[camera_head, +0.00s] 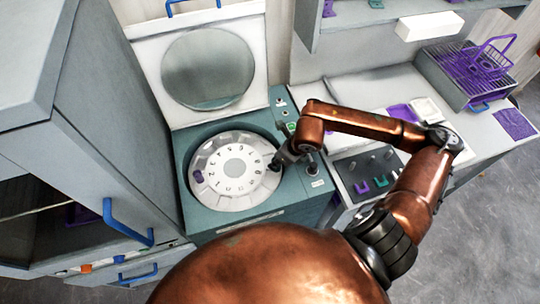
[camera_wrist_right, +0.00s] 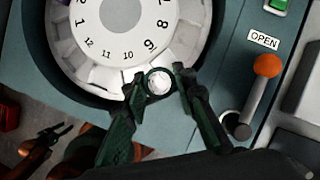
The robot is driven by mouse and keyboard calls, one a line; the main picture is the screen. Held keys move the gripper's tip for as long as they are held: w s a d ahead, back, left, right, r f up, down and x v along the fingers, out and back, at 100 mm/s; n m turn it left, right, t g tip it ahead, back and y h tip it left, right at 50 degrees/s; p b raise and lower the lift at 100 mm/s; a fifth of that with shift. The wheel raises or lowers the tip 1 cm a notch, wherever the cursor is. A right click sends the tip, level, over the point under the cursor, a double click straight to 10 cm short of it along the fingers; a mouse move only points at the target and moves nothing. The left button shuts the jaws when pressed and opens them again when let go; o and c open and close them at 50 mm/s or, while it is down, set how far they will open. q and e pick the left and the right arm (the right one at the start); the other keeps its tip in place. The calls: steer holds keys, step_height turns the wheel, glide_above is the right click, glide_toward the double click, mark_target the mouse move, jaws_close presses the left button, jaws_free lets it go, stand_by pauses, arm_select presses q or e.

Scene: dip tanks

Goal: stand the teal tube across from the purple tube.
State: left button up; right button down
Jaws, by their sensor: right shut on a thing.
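The round grey-white rotor (camera_head: 235,190) with a numbered dial sits in the open teal machine (camera_head: 252,224). The purple tube (camera_head: 198,176) stands at the rotor's left rim in the head view. My right gripper (camera_head: 275,164) is at the rotor's right rim, roughly opposite the purple tube. In the right wrist view, its fingers are shut on the teal tube (camera_wrist_right: 158,82), seen from above as a dark teal ring with a pale top, by numbers 9 and 10. Its lower end is hidden, so I cannot tell whether it is seated. My left gripper (camera_wrist_right: 50,138) shows small at lower left in that view; its jaw opening is unclear.
The machine's round lid (camera_head: 208,68) stands open behind. An orange-knobbed lever (camera_wrist_right: 267,66) is beside an OPEN label, right of my right gripper. A dark tray (camera_head: 366,174) and purple rack (camera_head: 475,72) are on the right bench. A grey cabinet (camera_head: 90,125) stands close on the left.

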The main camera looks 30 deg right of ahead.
steer(key=w+d+f, duration=0.1)
steer(key=w+f, duration=0.1)
steer(key=w, duration=0.1)
steer(key=w+d+f, duration=0.1)
steer(key=w+f, duration=0.2)
steer(key=w+d+f+p, duration=0.1)
steer(key=w+f, duration=0.1)
steer(key=w, duration=0.1)
steer(key=shift+w+f, duration=0.1)
steer(key=shift+f, duration=0.15)
steer(key=shift+w+f, duration=0.25)
steer(key=shift+f, duration=0.2)
step_height(320, 180, down, 3)
steer(key=shift+r+p, duration=0.1)
steer(key=shift+p, duration=0.25)
steer(key=c, duration=2)
jaws_free()
steer(key=shift+f, duration=0.25)
steer(key=shift+c, duration=0.2)
steer(key=o, duration=0.4)
steer(key=shift+o, duration=0.2)
